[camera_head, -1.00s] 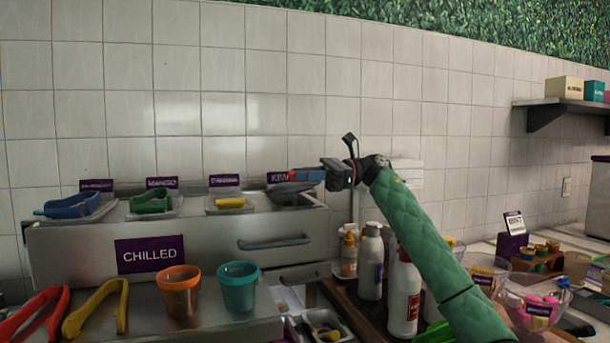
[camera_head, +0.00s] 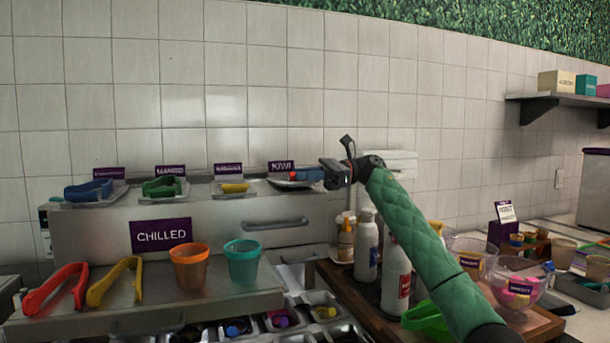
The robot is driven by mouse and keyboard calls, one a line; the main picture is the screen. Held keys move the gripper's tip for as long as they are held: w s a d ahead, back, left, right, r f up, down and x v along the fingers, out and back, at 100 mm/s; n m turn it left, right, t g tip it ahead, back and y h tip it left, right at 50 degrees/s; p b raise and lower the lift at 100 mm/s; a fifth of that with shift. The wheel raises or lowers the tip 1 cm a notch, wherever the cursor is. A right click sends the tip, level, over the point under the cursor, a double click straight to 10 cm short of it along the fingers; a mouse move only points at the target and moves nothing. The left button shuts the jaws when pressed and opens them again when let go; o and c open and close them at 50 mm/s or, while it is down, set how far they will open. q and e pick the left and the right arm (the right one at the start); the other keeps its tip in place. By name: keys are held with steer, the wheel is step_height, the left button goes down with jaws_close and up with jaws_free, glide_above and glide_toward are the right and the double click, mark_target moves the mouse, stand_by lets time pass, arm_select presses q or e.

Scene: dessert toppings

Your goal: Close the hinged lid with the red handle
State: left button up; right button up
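My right gripper (camera_head: 306,174) reaches in from the right along my green-sleeved arm, at the right end of the chilled unit's top. A small red piece (camera_head: 293,174), which may be the red handle, shows at the fingertips. Below it is a low, dark, flat shape (camera_head: 290,185), possibly the lid, lying near level over the kiwi tray. The gripper hides part of this spot, so I cannot tell whether the fingers are shut on the handle. My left gripper is not in view.
Orange (camera_head: 189,268) and teal (camera_head: 242,261) cups stand on the front ledge. Bottles (camera_head: 366,245) stand below my arm. The tiled wall is behind.

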steer(key=o, duration=0.3)
steer(key=shift+o, duration=0.2)
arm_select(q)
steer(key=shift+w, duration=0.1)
arm_select(e)
steer(key=shift+d, duration=0.1)
steer(key=shift+w+d, duration=0.15)
steer(key=shift+d, duration=0.15)
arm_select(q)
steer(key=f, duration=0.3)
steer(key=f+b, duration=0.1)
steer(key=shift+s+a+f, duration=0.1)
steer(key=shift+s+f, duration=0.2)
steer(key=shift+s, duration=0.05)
arm_select(e)
steer(key=v, duration=0.7)
